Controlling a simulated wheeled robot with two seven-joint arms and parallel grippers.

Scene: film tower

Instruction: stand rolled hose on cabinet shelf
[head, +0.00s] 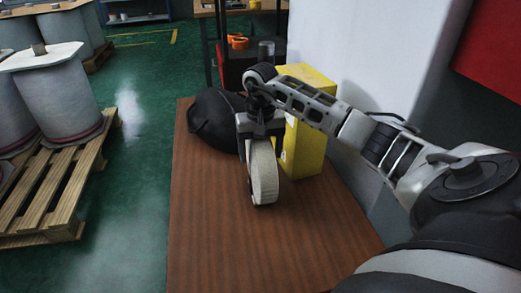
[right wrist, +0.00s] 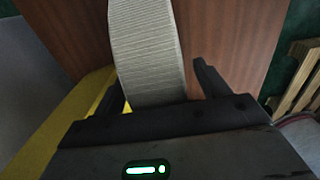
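The rolled hose (head: 264,175) is a pale, ribbed flat coil standing upright on its edge on the brown wooden tabletop (head: 215,235). My right gripper (head: 260,135) is at the top of the coil, pointing down. In the right wrist view the hose (right wrist: 147,50) lies between the two fingers of the gripper (right wrist: 158,85), closer to the left finger. A gap shows between it and the right finger, so the gripper looks open around it. My left gripper is not in view. I cannot make out a cabinet shelf.
A yellow box (head: 305,145) stands just behind and right of the hose. A black rounded case (head: 212,122) lies behind it to the left. A pale wall-like panel (head: 350,50) borders the table on the right. The front tabletop is clear. Wooden pallets (head: 50,190) with large spools stand at left.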

